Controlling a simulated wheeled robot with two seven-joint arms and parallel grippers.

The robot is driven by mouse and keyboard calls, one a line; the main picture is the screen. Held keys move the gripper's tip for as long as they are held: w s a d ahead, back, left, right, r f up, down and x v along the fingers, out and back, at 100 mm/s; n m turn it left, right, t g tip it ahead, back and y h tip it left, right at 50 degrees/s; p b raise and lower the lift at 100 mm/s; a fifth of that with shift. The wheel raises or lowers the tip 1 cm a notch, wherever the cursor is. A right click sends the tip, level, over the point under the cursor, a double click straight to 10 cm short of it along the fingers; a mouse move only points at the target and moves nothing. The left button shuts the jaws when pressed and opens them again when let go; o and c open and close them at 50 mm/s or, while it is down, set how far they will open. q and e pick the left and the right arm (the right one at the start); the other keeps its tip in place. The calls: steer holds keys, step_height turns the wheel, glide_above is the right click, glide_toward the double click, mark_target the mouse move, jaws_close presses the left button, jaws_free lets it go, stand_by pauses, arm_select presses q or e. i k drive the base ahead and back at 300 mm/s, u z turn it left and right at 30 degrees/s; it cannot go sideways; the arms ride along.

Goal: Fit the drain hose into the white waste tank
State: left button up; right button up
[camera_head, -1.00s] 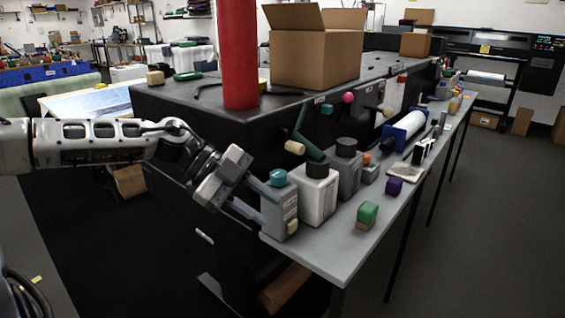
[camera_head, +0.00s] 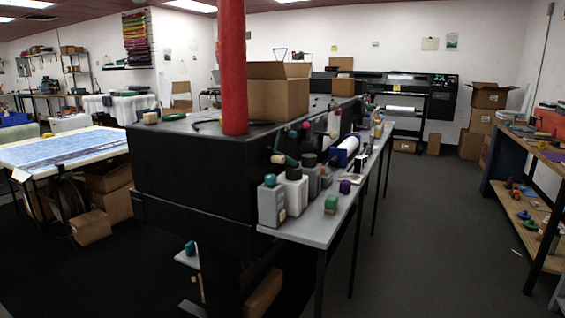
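Neither of my grippers is in the head view. A white tank (camera_head: 293,196) with a dark cap stands upright on the narrow grey side table, against the black machine. A grey container (camera_head: 270,206) with a teal cap stands to its left, and a darker grey container (camera_head: 311,180) with a black cap to its right. A green tube-like piece with a tan end (camera_head: 279,159) sticks out from the machine side above the white tank. I cannot tell whether it is the drain hose. The white tank's opening is not visible.
The black machine (camera_head: 190,180) fills the middle, with a red column (camera_head: 232,70) and cardboard box (camera_head: 277,98). A green block (camera_head: 331,204) sits near the table's front edge. A teal-topped item (camera_head: 190,248) is low on the machine's front. Floor (camera_head: 420,240) is clear at right.

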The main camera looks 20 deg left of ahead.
mark_target(295, 184)
steer(key=u, duration=0.1)
steer(key=i, duration=1)
steer(key=z, duration=0.1)
